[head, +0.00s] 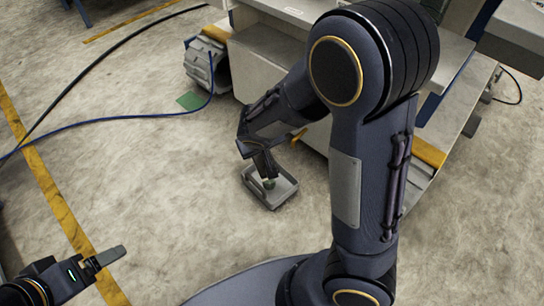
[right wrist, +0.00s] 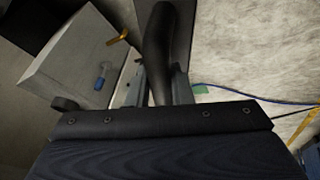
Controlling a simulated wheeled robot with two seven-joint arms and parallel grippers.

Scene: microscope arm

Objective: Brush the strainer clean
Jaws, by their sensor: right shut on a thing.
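A small grey rectangular tray (head: 286,193) sits on the floor below my right gripper; I cannot tell whether it is the strainer. A small green thing (head: 269,184) shows inside it. My right gripper (head: 264,168) points down over the tray. In the right wrist view, it (right wrist: 158,92) is shut on a dark curved handle (right wrist: 160,45), which may be the brush's. Whether the brush end touches the tray is too small to tell. My left gripper (head: 110,257) is at the lower left, apart from the tray; its fingers show edge-on.
A pale machine cabinet (head: 275,70) stands behind the tray. A grey ribbed unit (head: 198,66) and a green sheet (head: 191,101) lie to its left. A blue cable (head: 110,118) and a black cable cross the floor.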

